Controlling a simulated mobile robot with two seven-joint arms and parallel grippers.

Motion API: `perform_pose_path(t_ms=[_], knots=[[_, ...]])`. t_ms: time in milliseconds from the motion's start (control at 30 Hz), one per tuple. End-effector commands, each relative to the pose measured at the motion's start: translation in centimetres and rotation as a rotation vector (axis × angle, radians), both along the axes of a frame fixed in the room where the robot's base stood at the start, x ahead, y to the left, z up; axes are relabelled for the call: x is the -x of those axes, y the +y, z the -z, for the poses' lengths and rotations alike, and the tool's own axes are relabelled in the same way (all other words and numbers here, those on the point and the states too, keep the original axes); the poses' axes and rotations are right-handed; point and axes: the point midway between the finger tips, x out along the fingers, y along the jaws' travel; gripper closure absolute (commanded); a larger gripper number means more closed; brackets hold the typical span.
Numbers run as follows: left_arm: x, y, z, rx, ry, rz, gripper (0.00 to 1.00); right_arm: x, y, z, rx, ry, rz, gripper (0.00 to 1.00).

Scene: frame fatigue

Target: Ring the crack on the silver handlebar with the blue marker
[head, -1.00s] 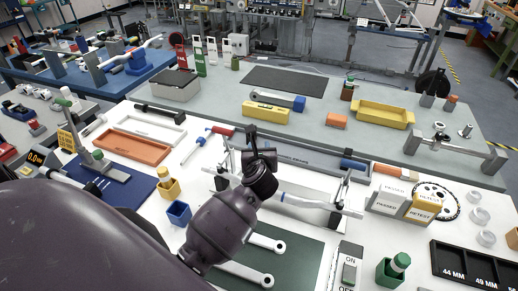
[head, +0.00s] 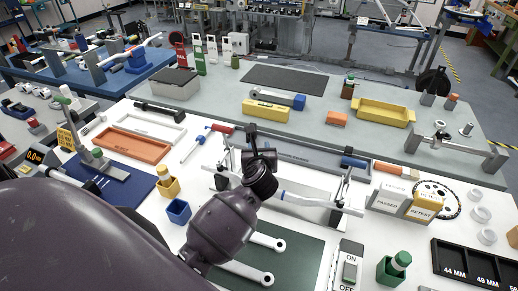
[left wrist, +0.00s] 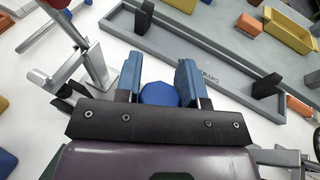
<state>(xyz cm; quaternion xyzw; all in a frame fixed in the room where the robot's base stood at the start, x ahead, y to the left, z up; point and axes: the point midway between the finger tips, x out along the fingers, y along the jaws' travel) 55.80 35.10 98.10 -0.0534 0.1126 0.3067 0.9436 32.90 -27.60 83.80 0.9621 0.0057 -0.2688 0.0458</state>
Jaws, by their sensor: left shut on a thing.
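My left gripper (head: 258,158) is over the white table, at the left end of the silver handlebar's stand. In the left wrist view its fingers (left wrist: 160,85) are shut on the blue marker, whose round blue end (left wrist: 160,94) shows between them. In the head view the gripper hides the marker. The silver handlebar (head: 312,202) lies across the stand, with a blue section (head: 284,195) near the gripper. My arm and gripper cover its left part. I cannot make out the crack or any ring on it. My right gripper is not in view.
A dark green mat (head: 300,252), blue cup (head: 178,211) and ON/OFF switch (head: 350,265) stand nearer. PASSED and RETEST boxes (head: 388,197) are right.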

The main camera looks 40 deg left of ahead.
Motion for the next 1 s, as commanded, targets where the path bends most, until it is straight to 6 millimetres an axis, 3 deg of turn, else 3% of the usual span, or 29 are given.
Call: perform_pose_path(t_ms=[1000], knots=[[0.01,0.02,0.34,0.001,0.001,0.000,0.94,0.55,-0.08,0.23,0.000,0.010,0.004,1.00]])
